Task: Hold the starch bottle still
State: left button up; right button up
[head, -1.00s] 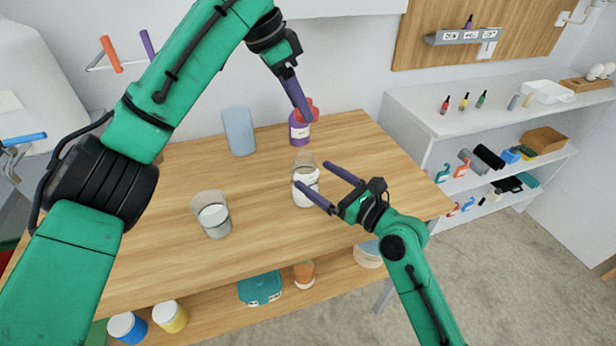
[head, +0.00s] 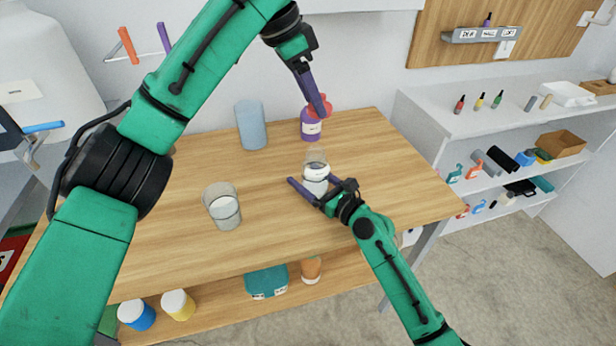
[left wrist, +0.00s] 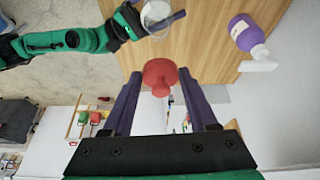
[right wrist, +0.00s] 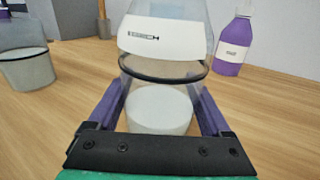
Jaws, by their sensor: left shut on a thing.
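A purple bottle (head: 311,128) with a white label stands at the back right of the table. It also shows in the left wrist view (left wrist: 246,34) and the right wrist view (right wrist: 233,48); its label is too small to read surely. My left gripper (head: 319,104) is shut on a red knob-like thing (left wrist: 160,74), held in front of the purple bottle's top in the head view. In the left wrist view they are apart. My right gripper (head: 318,191) is open, its fingers on either side of a clear flask (right wrist: 160,68) with white contents. Contact is unclear.
A clear glass (head: 223,207) with white contents stands left of the flask. A bluish cylinder (head: 251,126) stands at the back. Bare wood (head: 400,170) lies to the right. White shelves (head: 500,110) with small bottles stand beyond the table's right edge.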

aim_at(309, 115)
jog(key=c, duration=0.7)
pick_arm(q)
jog(key=shift+w+a+f+n, duration=0.1)
jog(key=shift+f+n, duration=0.1)
jog(key=shift+n, duration=0.1)
jog(key=f+n, duration=0.2)
jog(key=f+n+t+y, duration=0.1)
jog(key=shift+s+f+n, duration=0.35)
jog(key=shift+s+n, duration=0.05)
jog(key=shift+f, duration=1.85)
jog(key=shift+f, duration=1.05)
jog(key=o, duration=1.5)
